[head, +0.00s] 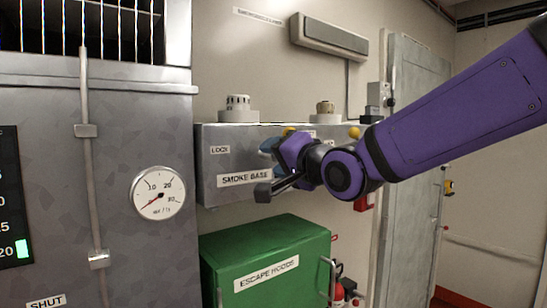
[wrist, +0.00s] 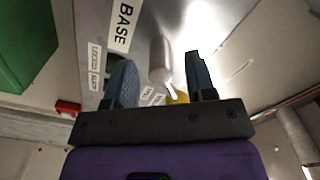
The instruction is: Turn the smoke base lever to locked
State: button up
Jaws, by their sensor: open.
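The smoke base is a grey metal box (head: 230,140) on the wall, with a "SMOKE BASE" label (head: 244,179) and a "LOCK..." label at its upper left. My gripper (head: 270,147) is in front of the box face, its blue fingers partly hidden by the wrist. In the wrist view my gripper (wrist: 160,60) is open, one finger on each side of a pale metal cylindrical handle (wrist: 161,62), seemingly the lever. Gaps show beside the handle; contact cannot be told. A yellow part (wrist: 180,97) shows below it.
A green "ESCAPE HOODS" cabinet (head: 262,262) stands below the box. A grey cabinet with a round gauge (head: 158,193) and vertical pipe is at left. Two round fittings (head: 238,108) sit on top of the box. A grey door (head: 412,170) is at right, behind my arm.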

jog(key=shift+w+a, duration=0.4)
jog(key=shift+w, duration=0.15)
jog(key=shift+c, duration=0.3)
grip_shut()
